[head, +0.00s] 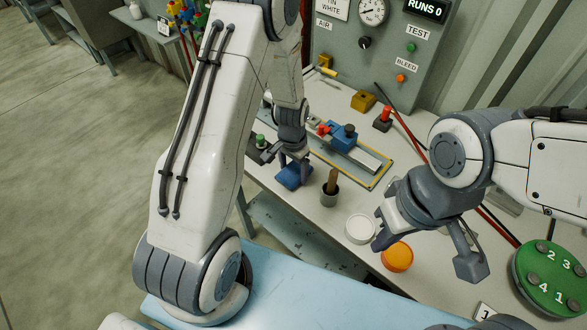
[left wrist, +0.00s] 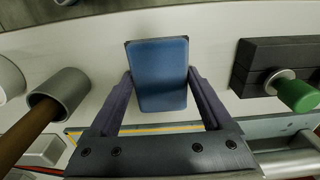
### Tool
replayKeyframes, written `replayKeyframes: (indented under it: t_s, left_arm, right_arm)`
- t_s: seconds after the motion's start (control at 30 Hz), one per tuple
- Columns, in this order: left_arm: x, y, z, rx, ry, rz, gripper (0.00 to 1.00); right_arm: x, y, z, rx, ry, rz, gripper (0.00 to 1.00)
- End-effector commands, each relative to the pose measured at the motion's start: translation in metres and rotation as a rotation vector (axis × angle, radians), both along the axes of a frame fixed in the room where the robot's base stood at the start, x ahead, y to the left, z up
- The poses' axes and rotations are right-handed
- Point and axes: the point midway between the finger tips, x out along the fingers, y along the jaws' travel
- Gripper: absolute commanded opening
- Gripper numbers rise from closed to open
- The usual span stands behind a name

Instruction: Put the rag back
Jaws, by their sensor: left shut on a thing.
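The rag looks like a folded blue pad (head: 289,178) near the front edge of the bench in the head view. In the left wrist view the blue pad (left wrist: 160,75) sits between both fingers, with a dark edge at its far corners. My left gripper (head: 291,163) points down and is shut on it. I cannot tell whether the pad touches the bench. My right gripper (head: 428,252) is open and empty, its fingers spread above the bench around an orange lid.
A grey cup (head: 329,196) with a wooden handle stands right of the rag. A white round lid (head: 360,228) and the orange lid (head: 397,257) lie further right. Behind is a fixture with a blue clamp (head: 341,137). A dark block with a green knob (left wrist: 298,95) stands nearby.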

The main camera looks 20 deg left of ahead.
Motion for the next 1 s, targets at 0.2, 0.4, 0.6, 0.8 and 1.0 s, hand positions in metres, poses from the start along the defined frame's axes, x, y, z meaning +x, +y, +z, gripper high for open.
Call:
replayKeyframes:
  t_s: [0.2, 0.4, 0.6, 0.8, 1.0]
  left_arm:
    - [0.000, 0.000, -0.003, 0.000, 0.000, 0.000, 0.99]
    - [0.000, 0.000, -0.003, 0.000, 0.000, 0.000, 1.00]
    - [0.001, 0.000, 0.007, 0.000, -0.002, 0.000, 1.00]
    - [0.001, 0.000, 0.043, -0.001, -0.007, 0.000, 1.00]
    - [-0.001, 0.001, 0.086, 0.000, -0.005, 0.000, 1.00]
  right_arm:
    - [0.000, 0.000, -0.003, 0.000, 0.000, 0.000, 0.00]
    - [0.000, 0.000, -0.002, 0.000, 0.000, 0.000, 0.00]
    - [0.000, 0.000, -0.002, 0.000, 0.000, 0.000, 0.00]
    - [0.000, 0.000, -0.008, 0.000, 0.000, 0.000, 0.00]
    - [0.000, 0.000, -0.014, 0.000, 0.000, 0.000, 0.00]
